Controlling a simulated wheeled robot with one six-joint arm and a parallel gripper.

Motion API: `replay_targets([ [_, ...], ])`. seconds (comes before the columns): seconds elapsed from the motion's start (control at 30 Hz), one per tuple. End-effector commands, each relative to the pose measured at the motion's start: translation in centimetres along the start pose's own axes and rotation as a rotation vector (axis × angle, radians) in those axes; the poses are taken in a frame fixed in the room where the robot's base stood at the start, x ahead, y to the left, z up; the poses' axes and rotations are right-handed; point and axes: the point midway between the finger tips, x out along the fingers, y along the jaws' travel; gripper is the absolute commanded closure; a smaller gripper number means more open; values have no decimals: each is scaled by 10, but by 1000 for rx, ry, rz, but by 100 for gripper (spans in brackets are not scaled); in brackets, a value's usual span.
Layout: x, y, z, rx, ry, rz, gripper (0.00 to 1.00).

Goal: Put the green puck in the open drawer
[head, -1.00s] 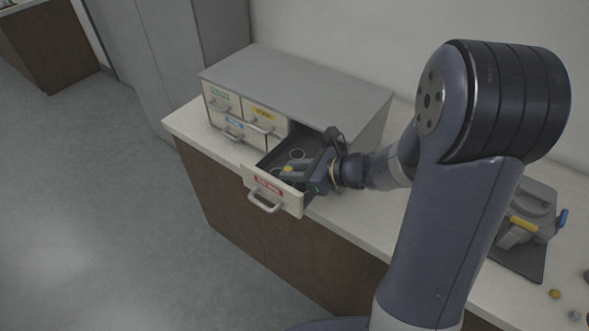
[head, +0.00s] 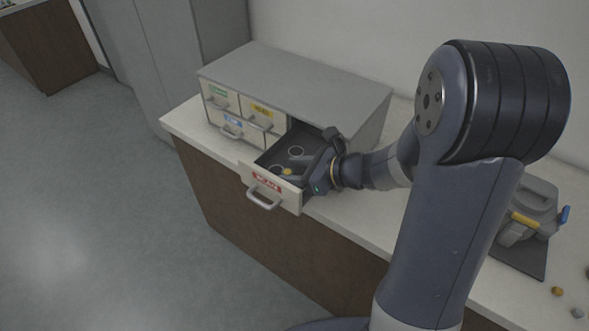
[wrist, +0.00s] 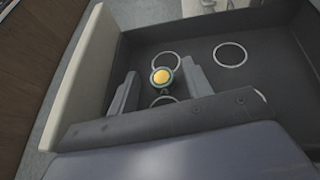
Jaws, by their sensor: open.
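The green puck (wrist: 161,77) shows a green rim and a yellow top. It is inside the open drawer (head: 272,188), which has a red label and a dark floor with pale rings. In the head view the puck is a small yellow spot (head: 287,171) behind the drawer front. My gripper (wrist: 160,68) is open over the drawer, with one finger on each side of the puck. Gaps show between the puck and the fingers in the wrist view. I cannot tell whether the puck lies flat on the floor or overlaps a ring.
The grey cabinet (head: 290,80) stands on the white counter (head: 345,225). Its other drawers, with green, yellow and blue labels, are closed. The mounting press (head: 525,215) stands at the right on a dark mat, with small round pieces (head: 557,291) nearby.

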Motion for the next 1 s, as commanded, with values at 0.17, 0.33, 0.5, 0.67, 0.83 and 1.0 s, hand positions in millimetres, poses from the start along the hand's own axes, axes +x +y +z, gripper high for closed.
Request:
replay_targets([
  [0.17, 0, 1, 0, 3, 3, 4, 52],
  [0.33, -6, 1, 13, 2, 2, 4, 52],
  [0.5, -39, 0, 10, 1, 1, -4, 52],
  [0.67, -70, -1, 10, 1, 0, -5, 52],
  [0.83, -99, 0, 10, 0, 1, -4, 52],
  [1.0, -117, 0, 10, 0, 0, -2, 52],
])
